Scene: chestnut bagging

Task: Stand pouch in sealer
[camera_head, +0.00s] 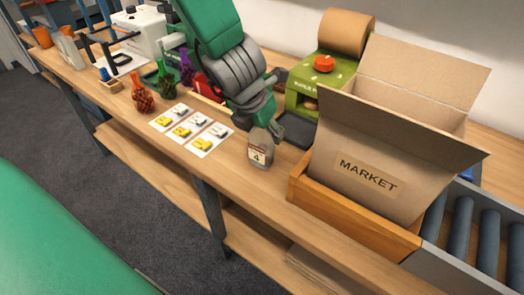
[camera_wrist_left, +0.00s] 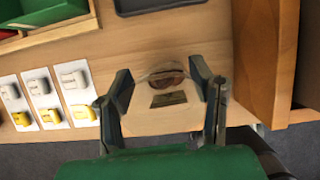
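A small clear pouch (camera_head: 261,150) with a pale label marked 4 stands upright near the front edge of the bench. In the left wrist view the pouch (camera_wrist_left: 168,100) shows a brown content at its top. My left gripper (camera_head: 257,122) is right over the pouch, its fingers (camera_wrist_left: 162,80) spread wide on both sides of it. I cannot tell whether they touch it. A white machine (camera_head: 140,30) with a dark frame stands at the far left end; I cannot tell for sure that it is the sealer. My right gripper is not in view.
Left of the pouch lie cards (camera_head: 191,130) with yellow and white pieces, then several net bags (camera_head: 143,98). A green machine (camera_head: 312,92) with a brown roll stands behind. A MARKET carton (camera_head: 365,170) in a wooden tray (camera_head: 350,222) blocks the right, before rollers (camera_head: 487,238).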

